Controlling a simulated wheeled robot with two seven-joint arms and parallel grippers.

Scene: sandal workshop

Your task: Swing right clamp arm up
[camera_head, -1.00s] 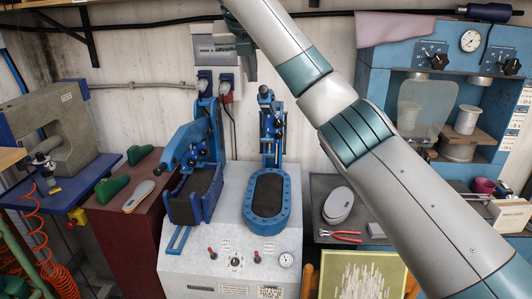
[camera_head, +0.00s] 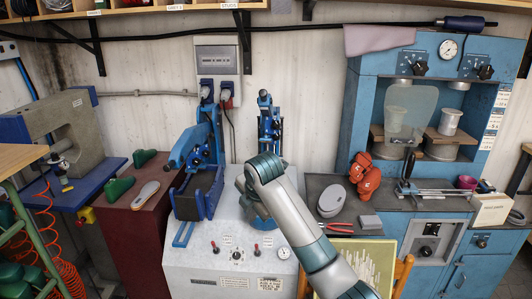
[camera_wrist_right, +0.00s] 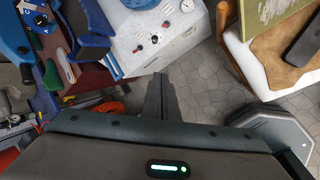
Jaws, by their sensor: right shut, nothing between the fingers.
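The right clamp arm (camera_head: 269,125) stands upright at the back of the right station on the grey press machine (camera_head: 190,270). My right arm hides most of the blue oval bed (camera_head: 257,222) below it. The left clamp arm (camera_head: 187,147) leans down to the left over the left bed (camera_head: 197,192). My right gripper (camera_wrist_right: 160,80) is shut and empty in the right wrist view, in front of the machine's control panel (camera_wrist_right: 158,32). In the head view its fingers are hidden behind my arm. My left gripper is not in view.
A dark bench to the right holds a grey oval piece (camera_head: 332,201), red pliers (camera_head: 338,228) and a red object (camera_head: 365,175). A yellow-framed board (camera_head: 362,258) stands in front. Green lasts (camera_head: 119,188) lie on the maroon cabinet at left.

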